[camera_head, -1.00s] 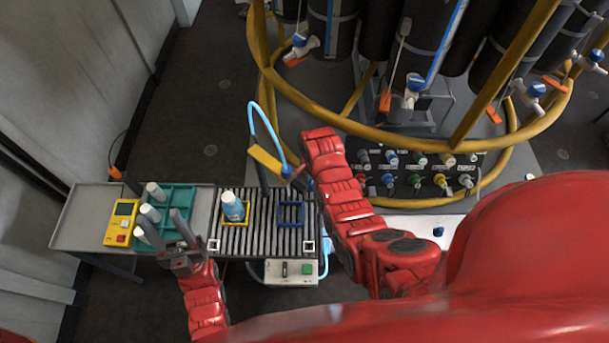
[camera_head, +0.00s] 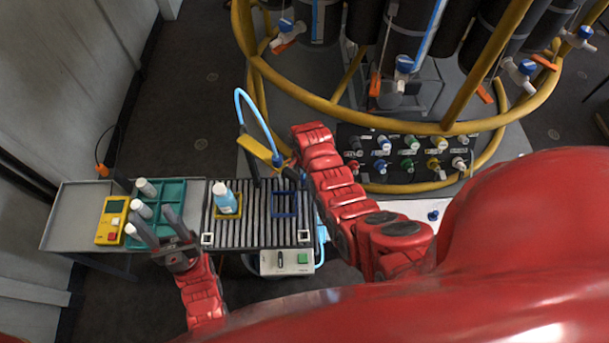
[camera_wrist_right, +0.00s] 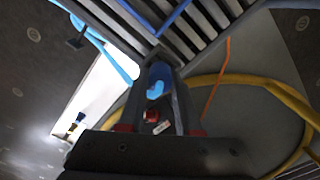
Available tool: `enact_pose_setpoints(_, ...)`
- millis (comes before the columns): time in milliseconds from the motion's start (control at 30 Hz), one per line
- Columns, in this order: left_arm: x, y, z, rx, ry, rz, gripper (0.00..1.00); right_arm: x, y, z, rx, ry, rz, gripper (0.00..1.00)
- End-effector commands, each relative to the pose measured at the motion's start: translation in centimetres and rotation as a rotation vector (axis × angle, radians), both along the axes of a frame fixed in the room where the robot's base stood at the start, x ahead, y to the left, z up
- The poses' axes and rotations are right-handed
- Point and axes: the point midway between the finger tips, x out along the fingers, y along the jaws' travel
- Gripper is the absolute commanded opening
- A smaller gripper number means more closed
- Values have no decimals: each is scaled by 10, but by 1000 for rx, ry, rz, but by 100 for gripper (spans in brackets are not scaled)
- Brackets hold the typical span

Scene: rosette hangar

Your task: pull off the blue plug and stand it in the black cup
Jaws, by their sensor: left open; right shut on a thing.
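The blue plug (camera_head: 278,160) is at the end of a light blue hose, by the yellow bar over the roller table. My right gripper (camera_head: 287,163) reaches it from the right, mostly hidden behind its own arm in the head view. In the right wrist view my right gripper (camera_wrist_right: 158,82) is shut on the blue plug (camera_wrist_right: 156,90). I cannot tell whether the plug is free of its seat. I cannot pick out the black cup in either view. My left gripper (camera_head: 158,228) is open and empty at the front edge of the teal tray (camera_head: 172,195).
A white and blue bottle (camera_head: 225,197) stands in a yellow frame on the roller table (camera_head: 255,232); the blue frame (camera_head: 285,204) beside it is empty. A yellow meter (camera_head: 111,220) lies left of the tray. A yellow rail (camera_head: 400,127) curves behind my right arm.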

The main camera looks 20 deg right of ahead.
Motion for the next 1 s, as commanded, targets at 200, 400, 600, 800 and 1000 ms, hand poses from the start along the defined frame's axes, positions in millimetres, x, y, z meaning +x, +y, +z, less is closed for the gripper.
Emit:
enact_pose_setpoints(200, 0, 0, 0, 0, 0, 0, 50, 0, 0, 0, 0, 0, 0, 0)
enact_pose_setpoints(400, 0, 0, -4, 0, 0, 0, 50, 0, -1, -1, 0, -2, 0, 0)
enact_pose_setpoints(600, 0, 0, -4, 0, 0, 0, 50, 0, -1, 0, 0, -1, 0, 0)
enact_pose_setpoints(800, 0, 0, -4, 0, 0, 0, 50, 0, -1, 0, 0, -1, 0, 0)
enact_pose_setpoints(1000, 0, 0, -9, 0, 0, 0, 50, 0, -1, -6, 0, 0, 0, 0)
